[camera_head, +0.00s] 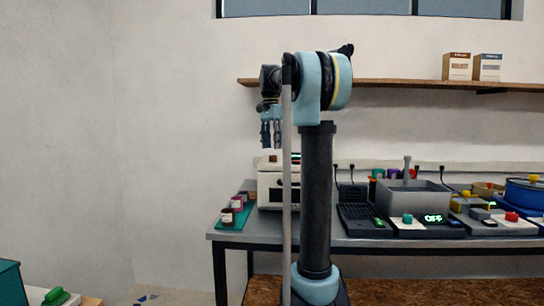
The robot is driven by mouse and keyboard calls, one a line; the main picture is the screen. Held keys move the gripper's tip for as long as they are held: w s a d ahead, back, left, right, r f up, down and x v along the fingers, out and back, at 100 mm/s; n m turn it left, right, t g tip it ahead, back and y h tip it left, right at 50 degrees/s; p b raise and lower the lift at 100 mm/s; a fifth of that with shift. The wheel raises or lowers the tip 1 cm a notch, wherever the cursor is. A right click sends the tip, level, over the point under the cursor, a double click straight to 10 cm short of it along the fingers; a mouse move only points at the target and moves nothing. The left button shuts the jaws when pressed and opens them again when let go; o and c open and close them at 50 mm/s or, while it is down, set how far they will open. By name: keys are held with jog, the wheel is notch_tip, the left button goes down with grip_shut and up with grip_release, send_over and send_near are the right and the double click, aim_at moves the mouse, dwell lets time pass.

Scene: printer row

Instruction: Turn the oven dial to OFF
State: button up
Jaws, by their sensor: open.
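My gripper (270,133) hangs with its fingers pointing down, in the air above the left end of the bench. It is open, with nothing seen between the fingers. Just below and beyond it a white box-shaped appliance (268,191) stands on the bench, possibly the oven. A small brown knob-like spot (272,158) and a lit green display (296,157) show near its top. My arm hides its right part. The dial's setting is too small to read. The gripper looks apart from the appliance.
Small jars (227,215) stand on a teal mat at the bench's left end. A shelf (400,83) runs above.

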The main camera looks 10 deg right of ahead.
aim_at(273, 158)
jog(key=shift+s+d+f, duration=0.1)
jog(key=shift+s+f, duration=0.05)
jog(key=shift+f, duration=2.1)
jog(key=c, duration=1)
